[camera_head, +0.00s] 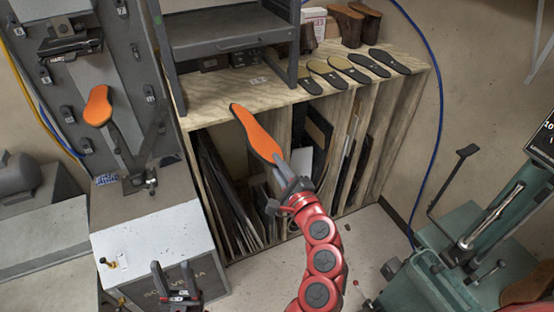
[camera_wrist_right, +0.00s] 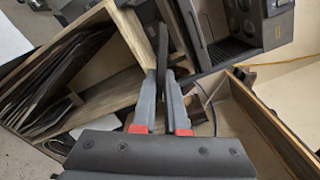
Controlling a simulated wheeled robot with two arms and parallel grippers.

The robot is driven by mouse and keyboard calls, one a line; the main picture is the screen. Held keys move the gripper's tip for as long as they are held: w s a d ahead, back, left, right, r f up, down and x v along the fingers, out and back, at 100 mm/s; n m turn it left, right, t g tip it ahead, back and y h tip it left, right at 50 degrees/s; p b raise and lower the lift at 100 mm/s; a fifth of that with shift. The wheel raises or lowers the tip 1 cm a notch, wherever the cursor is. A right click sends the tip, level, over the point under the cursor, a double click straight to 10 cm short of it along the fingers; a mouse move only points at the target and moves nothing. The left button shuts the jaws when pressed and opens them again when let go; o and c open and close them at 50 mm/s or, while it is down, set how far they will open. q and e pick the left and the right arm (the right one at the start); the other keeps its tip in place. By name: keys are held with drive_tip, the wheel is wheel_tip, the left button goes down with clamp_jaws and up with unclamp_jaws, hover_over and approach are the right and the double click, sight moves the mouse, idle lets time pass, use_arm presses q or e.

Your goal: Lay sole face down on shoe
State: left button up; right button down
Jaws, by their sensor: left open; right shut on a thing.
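My right gripper (camera_head: 277,163) is shut on one end of a sole (camera_head: 254,132) with an orange face and a dark edge. The sole is held in the air in front of the wooden shelf unit, orange face toward the head camera. In the right wrist view the sole (camera_wrist_right: 162,45) shows edge-on as a dark strip between the fingers (camera_wrist_right: 160,78). An orange shoe-shaped piece (camera_head: 98,106), seemingly the shoe, sits on a post of the grey machine at left, apart from the held sole. My left gripper (camera_head: 176,283) is open and empty at the bottom of the picture.
The wooden shelf unit (camera_head: 225,100) carries several dark and tan soles (camera_head: 348,69), a grey rack (camera_head: 230,42) and brown boots or lasts (camera_head: 355,22). The grey machine (camera_head: 150,245) stands at left. A green machine (camera_head: 455,260) stands at right. Open floor (camera_head: 350,245) lies between.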

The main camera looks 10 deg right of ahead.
drive_tip(key=shift+m, duration=1.3)
drive_tip(key=shift+m, duration=0.9)
drive_tip(key=m, duration=0.5)
drive_tip(key=shift+m, duration=1.1)
drive_tip(key=m, duration=0.3)
drive_tip(key=shift+m, duration=0.3)
drive_tip(key=m, duration=0.5)
